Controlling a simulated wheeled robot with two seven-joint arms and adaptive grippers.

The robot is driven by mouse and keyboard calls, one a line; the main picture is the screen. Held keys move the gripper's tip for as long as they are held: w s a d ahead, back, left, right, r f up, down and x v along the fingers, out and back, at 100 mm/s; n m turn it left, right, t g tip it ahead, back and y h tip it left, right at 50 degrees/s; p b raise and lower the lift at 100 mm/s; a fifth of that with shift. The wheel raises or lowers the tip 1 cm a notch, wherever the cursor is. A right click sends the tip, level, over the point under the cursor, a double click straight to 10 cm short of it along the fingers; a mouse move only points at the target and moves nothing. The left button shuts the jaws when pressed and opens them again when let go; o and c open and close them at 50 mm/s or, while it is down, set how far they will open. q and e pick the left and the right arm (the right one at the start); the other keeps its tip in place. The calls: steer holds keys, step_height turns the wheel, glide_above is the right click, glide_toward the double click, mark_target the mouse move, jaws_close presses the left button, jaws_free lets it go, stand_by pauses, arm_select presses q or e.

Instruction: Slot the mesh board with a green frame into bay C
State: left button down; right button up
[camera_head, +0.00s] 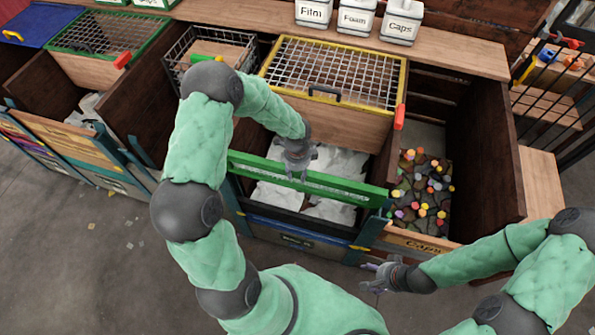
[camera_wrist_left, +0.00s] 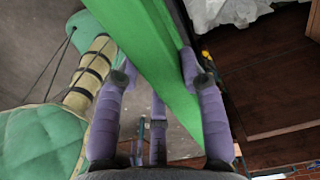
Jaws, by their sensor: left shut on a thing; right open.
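A green-framed board (camera_head: 345,190) is seen nearly edge-on across the front of the middle bay (camera_head: 300,240). My left gripper (camera_head: 297,174) is shut on its upper edge near the middle. In the left wrist view the green frame (camera_wrist_left: 150,45) runs between the purple fingers (camera_wrist_left: 155,85); its mesh face is hardly visible. I cannot tell whether the board touches the bay's posts. No letter C is readable on any bay.
A yellow-framed mesh (camera_head: 402,85) covers the back of the middle bay, with a red tab (camera_head: 399,118) at its corner. Another green-framed mesh (camera_head: 160,22) lies over the left bay. A wire basket (camera_head: 180,50) and labelled white bins (camera_head: 357,17) stand behind.

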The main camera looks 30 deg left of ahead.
arm_select(q)
step_height(320, 180, down, 27)
steer(key=b, duration=2.1)
steer(key=shift+f+b, duration=0.65)
steer(key=shift+b, duration=0.15)
steer(key=c, duration=0.8)
jaws_free()
steer(key=shift+r, duration=0.1)
steer(key=shift+o, duration=0.6)
steer(key=shift+s, duration=0.1)
step_height(320, 180, up, 12)
